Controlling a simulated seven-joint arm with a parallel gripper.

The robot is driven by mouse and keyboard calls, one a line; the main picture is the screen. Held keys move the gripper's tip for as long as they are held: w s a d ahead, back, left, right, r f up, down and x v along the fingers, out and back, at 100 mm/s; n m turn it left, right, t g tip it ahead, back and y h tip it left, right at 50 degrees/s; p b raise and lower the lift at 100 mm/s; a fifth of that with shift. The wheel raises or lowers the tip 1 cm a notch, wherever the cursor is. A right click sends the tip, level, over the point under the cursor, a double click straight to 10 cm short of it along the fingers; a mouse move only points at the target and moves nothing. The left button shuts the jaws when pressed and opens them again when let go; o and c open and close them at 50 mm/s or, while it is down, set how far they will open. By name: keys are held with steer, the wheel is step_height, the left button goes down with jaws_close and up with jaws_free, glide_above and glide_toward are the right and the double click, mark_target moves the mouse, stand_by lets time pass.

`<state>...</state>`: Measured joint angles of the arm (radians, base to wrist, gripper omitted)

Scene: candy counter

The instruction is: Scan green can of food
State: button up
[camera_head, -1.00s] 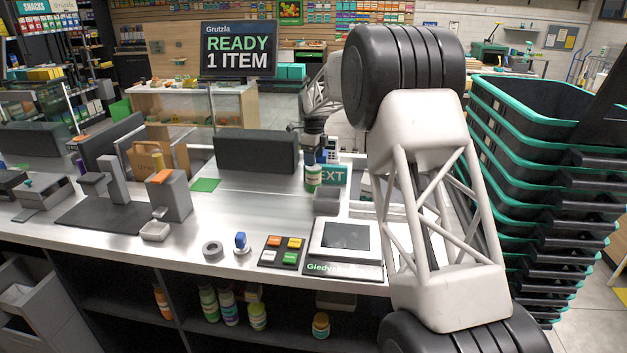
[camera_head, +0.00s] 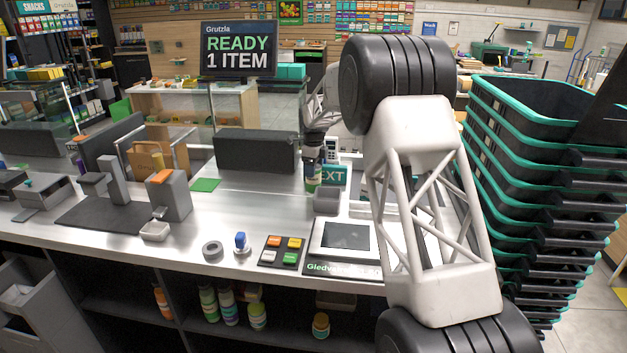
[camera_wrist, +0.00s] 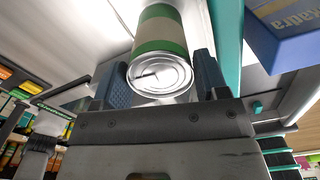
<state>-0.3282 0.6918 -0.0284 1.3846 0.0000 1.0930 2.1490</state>
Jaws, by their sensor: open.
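The green can of food (camera_head: 312,184) has a pale band and stands upright on the metal counter, in front of the black block. In the wrist view the can (camera_wrist: 161,42) shows its silver end, green bands and beige label. My gripper (camera_head: 313,165) points down at the can from above. In the wrist view my gripper (camera_wrist: 162,80) has its two blue-grey fingers apart, one on each side of the can. A display (camera_head: 239,50) reads "READY 1 ITEM". In the head view the gripper hides the can's upper part.
A teal NEXT divider (camera_head: 334,175) stands just right of the can. A blue box (camera_wrist: 288,35) is close by in the wrist view. A black block (camera_head: 256,152) lies behind left. Stacked baskets (camera_head: 500,170) stand at right.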

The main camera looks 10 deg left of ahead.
steer(key=shift+f, duration=1.65)
steer(key=c, duration=0.7)
